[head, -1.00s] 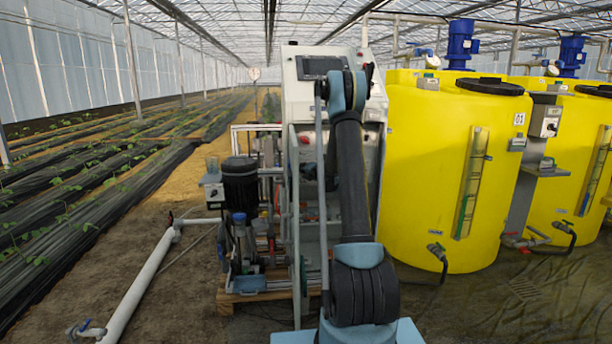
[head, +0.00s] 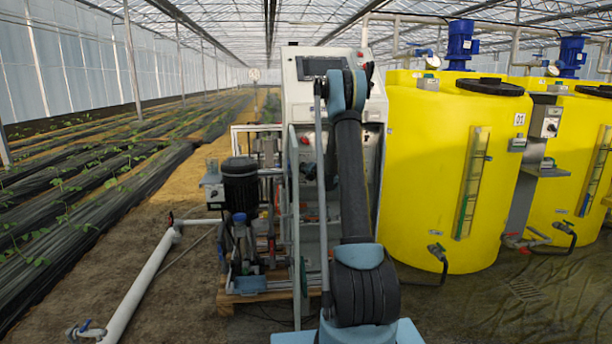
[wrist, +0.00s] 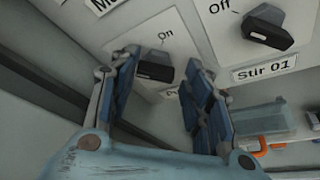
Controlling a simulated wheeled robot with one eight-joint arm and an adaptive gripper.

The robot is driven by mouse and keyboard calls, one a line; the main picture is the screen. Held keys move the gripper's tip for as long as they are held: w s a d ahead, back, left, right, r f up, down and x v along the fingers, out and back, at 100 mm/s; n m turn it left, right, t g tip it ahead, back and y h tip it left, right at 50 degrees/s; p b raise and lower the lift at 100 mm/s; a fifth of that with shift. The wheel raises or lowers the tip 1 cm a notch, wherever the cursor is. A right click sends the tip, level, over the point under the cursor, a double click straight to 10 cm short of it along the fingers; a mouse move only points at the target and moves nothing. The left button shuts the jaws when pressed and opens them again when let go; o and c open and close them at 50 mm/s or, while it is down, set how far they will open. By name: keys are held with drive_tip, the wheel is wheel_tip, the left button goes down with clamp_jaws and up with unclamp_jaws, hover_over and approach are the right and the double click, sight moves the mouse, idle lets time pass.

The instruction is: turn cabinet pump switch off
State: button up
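My gripper (wrist: 160,74) is open, with one blue-padded finger on each side of the knob. A gap shows at both sides, and I cannot tell whether either finger touches it. In the head view the pale cabinet (head: 300,92) stands behind my arm, which hides the switch and most of my gripper.
A second dark knob (wrist: 268,32), at "Off" and labelled "Stir 01", is up and right of my gripper. A clear box (wrist: 262,118) and an orange part (wrist: 262,146) are at lower right. A yellow tank (head: 420,170) stands right of the cabinet, a pump motor (head: 240,184) left.

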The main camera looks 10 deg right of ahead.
drive_tip(key=shift+a+f, duration=0.1)
drive_tip(key=shift+a, duration=0.35)
drive_tip(key=v, duration=1.1)
drive_tip(key=shift+s, duration=0.4)
drive_tip(key=shift+d, duration=0.1)
